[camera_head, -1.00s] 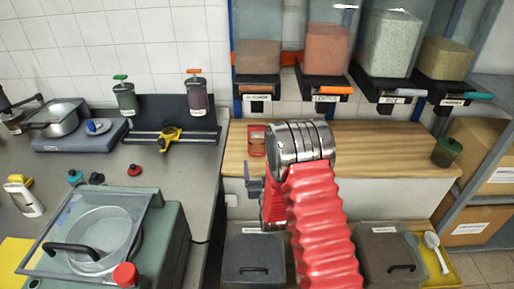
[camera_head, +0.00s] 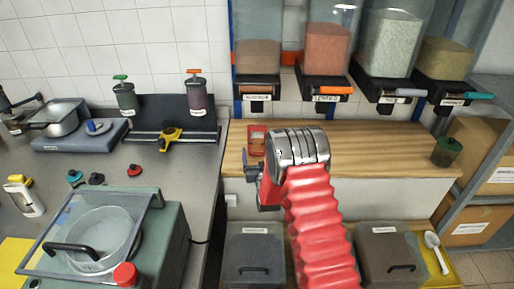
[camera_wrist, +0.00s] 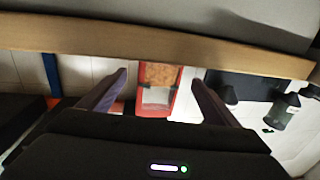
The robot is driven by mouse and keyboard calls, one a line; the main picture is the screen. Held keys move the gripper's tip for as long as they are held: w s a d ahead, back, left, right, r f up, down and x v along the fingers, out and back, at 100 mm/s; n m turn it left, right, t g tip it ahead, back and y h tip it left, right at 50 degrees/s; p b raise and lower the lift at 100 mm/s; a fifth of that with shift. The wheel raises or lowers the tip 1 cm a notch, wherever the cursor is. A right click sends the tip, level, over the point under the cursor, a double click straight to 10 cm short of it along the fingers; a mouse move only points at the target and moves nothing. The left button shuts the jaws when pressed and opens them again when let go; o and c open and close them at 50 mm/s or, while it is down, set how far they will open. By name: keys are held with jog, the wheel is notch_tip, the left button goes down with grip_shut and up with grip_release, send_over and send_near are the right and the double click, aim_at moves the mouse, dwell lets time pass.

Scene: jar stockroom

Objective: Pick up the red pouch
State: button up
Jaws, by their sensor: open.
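The red pouch (camera_head: 257,139) stands on the wooden counter (camera_head: 365,150), near its left end. It has a pale label and a window with brownish contents. In the wrist view the red pouch (camera_wrist: 158,88) shows between my two fingers, beyond their tips. My gripper (camera_head: 249,165) is in front of the pouch and a little below it in the head view, partly hidden by my wrist. In the wrist view my gripper (camera_wrist: 160,82) is open and empty, with a finger on each side of the pouch. I cannot tell the exact gap to the pouch.
Wall dispensers with grains (camera_head: 325,50) hang above the counter. A green jar (camera_head: 446,151) stands at the counter's right end. Grey lidded bins (camera_head: 254,258) sit below. Left is a grey bench with a scale (camera_head: 80,136) and a covered pot machine (camera_head: 100,235). The counter's middle is clear.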

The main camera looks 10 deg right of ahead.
aim_at(258, 148)
jog(key=shift+w, duration=0.4)
jog(key=shift+w+d+f, duration=0.1)
jog(key=shift+w+d, duration=0.05)
jog(key=shift+w, duration=2.4)
jog(key=shift+c, duration=0.3)
jog(key=c, duration=1.3)
